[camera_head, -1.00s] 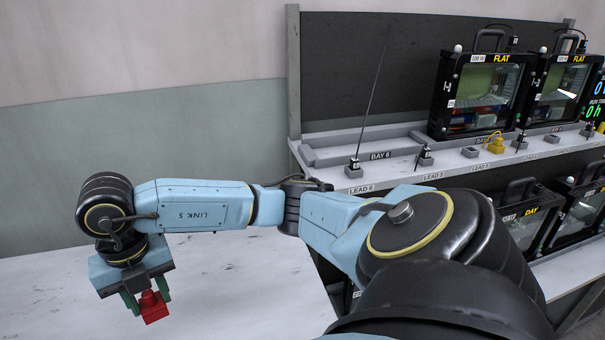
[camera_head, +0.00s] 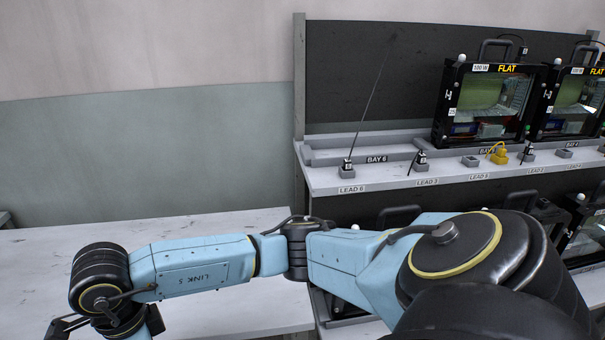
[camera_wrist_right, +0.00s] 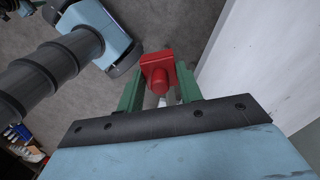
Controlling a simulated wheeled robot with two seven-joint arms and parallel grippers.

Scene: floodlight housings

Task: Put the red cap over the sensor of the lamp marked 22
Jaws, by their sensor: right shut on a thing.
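The red cap (camera_wrist_right: 156,66) shows in the right wrist view, gripped between the green fingers of my right gripper (camera_wrist_right: 161,80). The gripper and cap are outside the head view, where my right arm reaches to the lower left. Framed lamps stand on the rack's upper shelf at the right, one a lamp marked FLAT (camera_head: 490,105) with a white dome (camera_head: 462,58) on its top left corner. Another lamp (camera_head: 572,105) stands beside it, cut by the edge. Their small side tags are too small to read surely. My left gripper is not in view.
The upper shelf (camera_head: 325,178) carries lead sockets, a yellow plug (camera_head: 500,154) and a thin upright lead at BAY 6. More lamps sit on the lower level, partly behind my arm. A pale table (camera_head: 210,235) at the left looks clear.

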